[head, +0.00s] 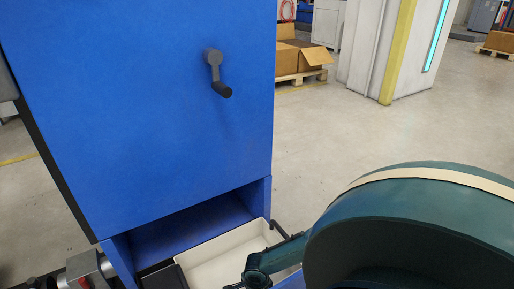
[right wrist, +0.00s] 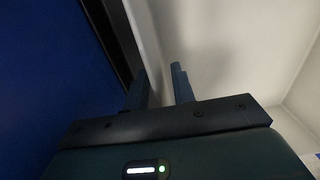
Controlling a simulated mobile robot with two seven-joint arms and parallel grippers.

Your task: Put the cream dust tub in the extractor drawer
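The cream tub (head: 228,262) sits low at the front of the opening under the blue extractor cabinet (head: 140,100). Its near part is cut off by the frame and by my right arm. In the right wrist view, the pale inside of the tub (right wrist: 235,50) fills the middle and right. My right gripper (right wrist: 158,88) has its fingers apart, with a pale strip, seemingly the tub's wall, between them; I see no firm contact. In the head view, my right arm hides most of this gripper. My left gripper is not visible.
A black crank handle (head: 215,72) sticks out of the cabinet front. A dark box-like part (head: 165,277) lies left of the tub. A grey and red fitting (head: 85,270) is at the lower left. Cardboard boxes (head: 300,60) stand far back; the floor between is clear.

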